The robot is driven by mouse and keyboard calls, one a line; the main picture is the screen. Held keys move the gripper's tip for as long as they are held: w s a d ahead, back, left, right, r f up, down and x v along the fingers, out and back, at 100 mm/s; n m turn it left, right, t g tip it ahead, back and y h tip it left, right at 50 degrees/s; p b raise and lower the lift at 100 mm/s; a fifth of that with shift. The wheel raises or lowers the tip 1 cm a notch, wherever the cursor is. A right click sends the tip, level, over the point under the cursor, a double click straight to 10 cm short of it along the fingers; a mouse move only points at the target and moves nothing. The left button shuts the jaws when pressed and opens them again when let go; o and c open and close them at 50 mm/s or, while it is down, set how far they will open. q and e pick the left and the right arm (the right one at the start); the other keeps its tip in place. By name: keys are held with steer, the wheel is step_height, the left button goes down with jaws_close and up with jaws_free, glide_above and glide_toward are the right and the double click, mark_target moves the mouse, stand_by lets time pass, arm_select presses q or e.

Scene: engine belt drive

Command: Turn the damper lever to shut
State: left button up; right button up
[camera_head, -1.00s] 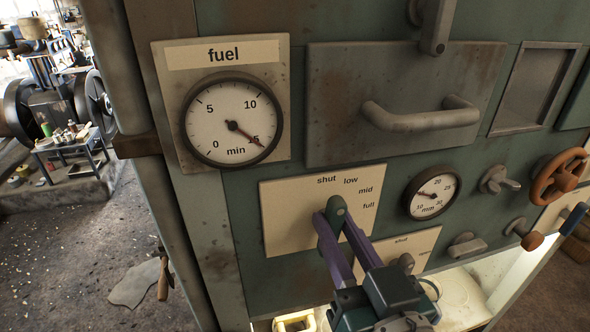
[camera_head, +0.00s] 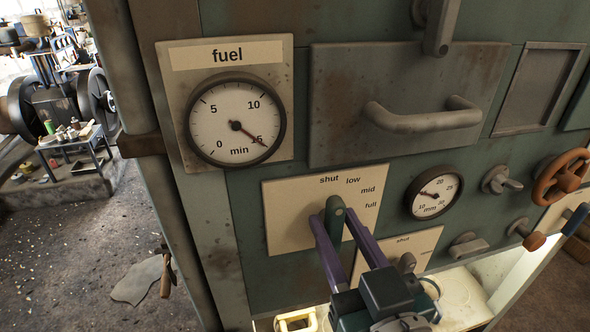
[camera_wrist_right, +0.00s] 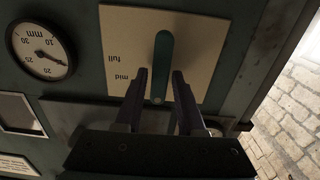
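The damper lever (camera_head: 335,216) is a green bar on a cream plate (camera_head: 287,222) marked shut, low, mid and full. It points up, roughly toward the shut label; its exact alignment is hard to judge. In the right wrist view, which is upside down, the lever (camera_wrist_right: 163,60) lies between the spread fingers (camera_wrist_right: 159,75), with a gap on both sides. The right gripper is open. My left gripper is not in view.
A fuel gauge (camera_head: 236,119) is up left, and a grey drawer handle (camera_head: 425,119) juts out above the plate. A smaller dial (camera_head: 434,193), a grey knob (camera_head: 499,180) and an orange wheel (camera_head: 560,176) are to the right. A second shut-marked plate (camera_head: 425,238) is just below right.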

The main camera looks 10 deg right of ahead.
steer(key=shift+o, duration=1)
steer(key=shift+s, duration=0.1)
steer(key=s+b, duration=0.1)
steer(key=s, duration=0.8)
steer(key=shift+s+d, duration=0.2)
steer(key=shift+s, duration=0.2)
